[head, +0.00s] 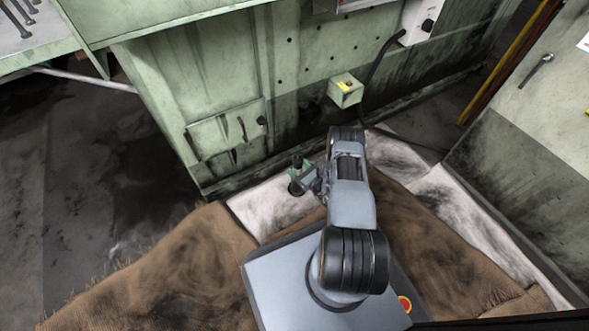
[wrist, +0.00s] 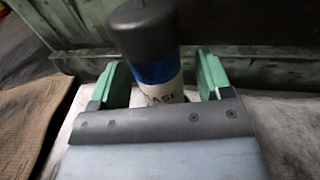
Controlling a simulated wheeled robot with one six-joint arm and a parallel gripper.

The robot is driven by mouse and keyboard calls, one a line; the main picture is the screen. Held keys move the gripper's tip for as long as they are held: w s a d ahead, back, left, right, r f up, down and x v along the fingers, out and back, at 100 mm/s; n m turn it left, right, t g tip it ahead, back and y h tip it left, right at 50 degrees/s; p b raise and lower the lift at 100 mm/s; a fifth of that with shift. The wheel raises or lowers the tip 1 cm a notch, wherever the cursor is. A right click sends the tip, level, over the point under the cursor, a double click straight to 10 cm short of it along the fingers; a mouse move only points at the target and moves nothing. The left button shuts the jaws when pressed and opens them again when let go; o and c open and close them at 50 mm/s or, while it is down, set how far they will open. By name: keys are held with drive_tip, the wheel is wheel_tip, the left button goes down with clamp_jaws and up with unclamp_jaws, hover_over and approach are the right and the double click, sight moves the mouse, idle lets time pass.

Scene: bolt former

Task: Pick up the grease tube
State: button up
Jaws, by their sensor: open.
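The grease tube (wrist: 158,72) stands between the two green fingers of my gripper (wrist: 160,82) in the wrist view. It has a dark grey cap, a blue band and a white label with partly visible dark letters. The fingers are open, with a gap showing on each side of the tube. The tube's lower part is hidden behind the gripper body. In the head view, my gripper (head: 302,176) is low beside the green machine, over the whitish stained sheet. The tube is too small and covered there to make out clearly.
The green machine wall (head: 220,80) rises just behind the gripper. A small green box with a yellow label (head: 346,90) juts from it, with a dark cable nearby. Brown cloth (head: 170,265) and white sheet (head: 262,207) cover the floor. A green panel (head: 540,150) stands at right.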

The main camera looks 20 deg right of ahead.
drive_tip(key=shift+w+a, duration=0.15)
drive_tip(key=shift+w, duration=0.1)
clamp_jaws()
idle(0.5)
